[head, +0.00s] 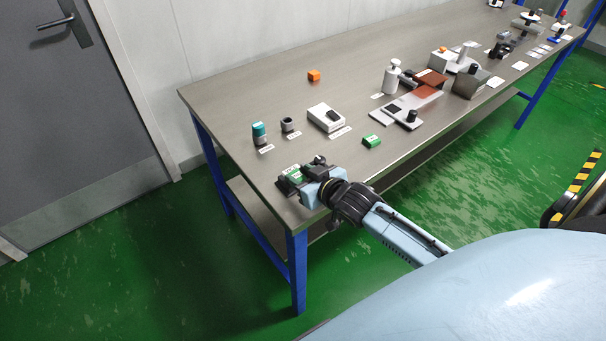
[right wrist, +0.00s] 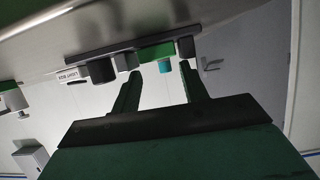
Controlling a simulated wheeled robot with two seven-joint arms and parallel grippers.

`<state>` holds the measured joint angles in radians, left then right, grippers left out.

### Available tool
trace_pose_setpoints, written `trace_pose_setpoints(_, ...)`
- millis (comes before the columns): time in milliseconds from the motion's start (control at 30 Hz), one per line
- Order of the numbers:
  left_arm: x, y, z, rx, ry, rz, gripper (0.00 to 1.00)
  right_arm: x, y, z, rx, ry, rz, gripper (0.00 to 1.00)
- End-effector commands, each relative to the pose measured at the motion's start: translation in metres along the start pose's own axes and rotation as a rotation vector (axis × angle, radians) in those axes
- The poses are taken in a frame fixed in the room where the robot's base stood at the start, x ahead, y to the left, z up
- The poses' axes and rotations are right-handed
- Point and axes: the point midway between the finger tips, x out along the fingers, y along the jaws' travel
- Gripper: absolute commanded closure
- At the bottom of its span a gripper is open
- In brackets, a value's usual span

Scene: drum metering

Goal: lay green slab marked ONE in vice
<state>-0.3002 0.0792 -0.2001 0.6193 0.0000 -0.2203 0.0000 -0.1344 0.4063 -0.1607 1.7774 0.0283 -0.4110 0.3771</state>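A green slab with white lettering (head: 295,173) lies between the dark jaws of the vice (head: 285,186) at the table's near left corner; the lettering is too small to read. My right gripper (head: 312,172) is at the vice, partly covering it. In the right wrist view, the green slab (right wrist: 157,51) sits between dark blocks of the vice (right wrist: 122,47). My right gripper's fingers (right wrist: 160,72) are spread apart, with the slab beyond their tips and no contact visible. Another green slab with a white mark (head: 372,141) lies on the table to the right. My left gripper is out of view.
On the table (head: 240,95) stand a teal-topped bottle (head: 259,133), a dark cup (head: 287,124), a white box (head: 325,117), an orange cube (head: 314,75) and a grey fixture with a brown block (head: 425,90). The table's front edge runs close beside the vice.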

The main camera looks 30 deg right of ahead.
Motion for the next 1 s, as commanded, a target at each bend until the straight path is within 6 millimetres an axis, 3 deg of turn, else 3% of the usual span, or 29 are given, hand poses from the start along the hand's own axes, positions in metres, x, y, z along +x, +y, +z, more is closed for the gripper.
trace_pose_setpoints(233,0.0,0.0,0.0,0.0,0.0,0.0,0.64,0.0,0.0,0.002,0.001,-0.007,0.001,0.41)
trace_pose_setpoints(367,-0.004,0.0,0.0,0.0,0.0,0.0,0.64,-0.005,0.0,-0.008,0.0,-0.005,0.0,0.41)
trace_pose_setpoints(800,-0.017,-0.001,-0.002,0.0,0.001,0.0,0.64,-0.088,0.0,-0.009,0.001,-0.007,0.0,0.41)
trace_pose_setpoints(1000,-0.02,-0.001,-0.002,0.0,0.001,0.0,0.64,-0.115,0.0,-0.01,0.002,-0.005,0.001,0.41)
